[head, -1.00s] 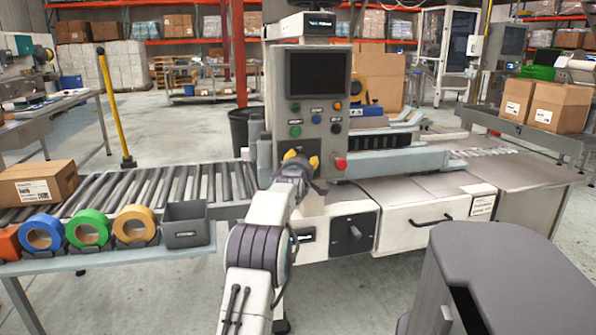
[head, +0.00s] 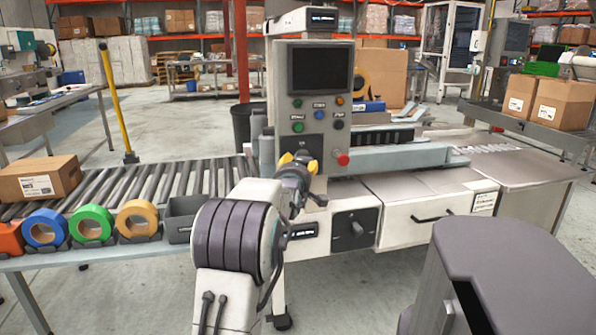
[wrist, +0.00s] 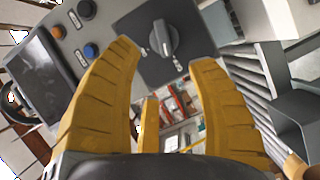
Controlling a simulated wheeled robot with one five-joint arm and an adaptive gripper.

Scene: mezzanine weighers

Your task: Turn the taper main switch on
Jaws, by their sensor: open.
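The control panel (head: 338,100) has a dark screen, several coloured buttons and a red knob (head: 343,159). A roller conveyor (head: 140,184) runs left, with tape rolls (head: 91,224) and a grey bin (head: 182,214) before it. A dark grey cabinet (head: 510,250) stands front right.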

